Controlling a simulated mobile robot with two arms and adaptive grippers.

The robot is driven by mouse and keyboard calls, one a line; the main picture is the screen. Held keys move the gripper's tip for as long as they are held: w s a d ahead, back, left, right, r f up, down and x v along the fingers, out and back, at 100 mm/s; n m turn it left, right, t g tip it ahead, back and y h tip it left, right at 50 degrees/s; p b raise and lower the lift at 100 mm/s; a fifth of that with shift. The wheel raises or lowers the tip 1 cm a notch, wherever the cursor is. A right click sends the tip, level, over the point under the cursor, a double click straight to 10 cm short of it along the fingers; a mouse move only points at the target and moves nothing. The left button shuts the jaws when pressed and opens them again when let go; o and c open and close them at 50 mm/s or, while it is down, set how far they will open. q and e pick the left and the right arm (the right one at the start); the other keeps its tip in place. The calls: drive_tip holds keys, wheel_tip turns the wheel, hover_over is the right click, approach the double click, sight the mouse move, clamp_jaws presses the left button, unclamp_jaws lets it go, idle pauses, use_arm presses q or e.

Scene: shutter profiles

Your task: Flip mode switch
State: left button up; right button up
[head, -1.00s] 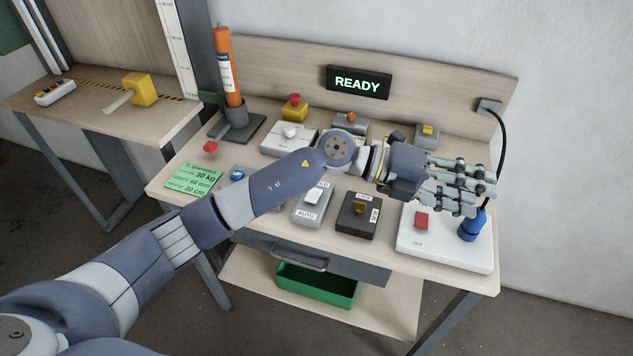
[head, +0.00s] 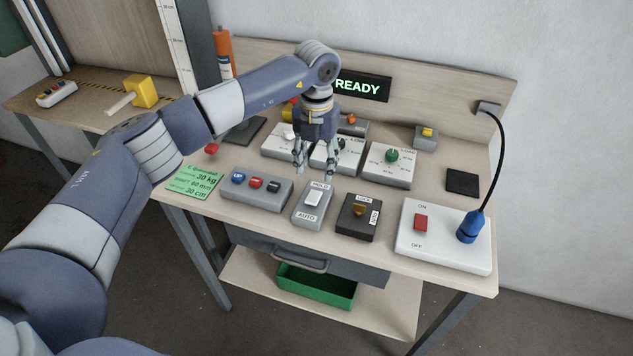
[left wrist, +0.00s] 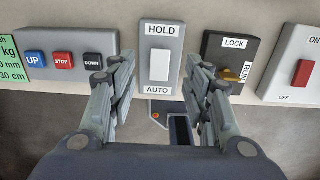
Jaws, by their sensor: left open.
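The mode switch is a white rocker (head: 314,198) on a grey box labelled HOLD at its far end and AUTO at its near end. In the left wrist view the rocker (left wrist: 160,66) shows fully. I cannot tell for sure which way it is tipped. My left gripper (head: 316,170) points down, open and empty, and appears just behind the HOLD end of the box in the head view. Its fingers (left wrist: 163,78) stand left and right of the switch box in the left wrist view, with no clear contact. My right gripper is not in view.
An UP/STOP/DOWN button box (head: 256,188) is left of the switch. A black LOCK/RUN box (head: 357,225) is right of it, then a white ON/OFF panel (head: 445,252) with a blue plug (head: 470,227). A READY display (head: 372,87) is behind.

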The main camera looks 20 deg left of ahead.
sight(316, 191)
use_arm(q)
wheel_tip(316, 191, down, 7)
drive_tip(key=shift+f+p, duration=0.1)
drive_tip(key=shift+p, duration=0.65)
drive_tip(key=c, duration=1.1)
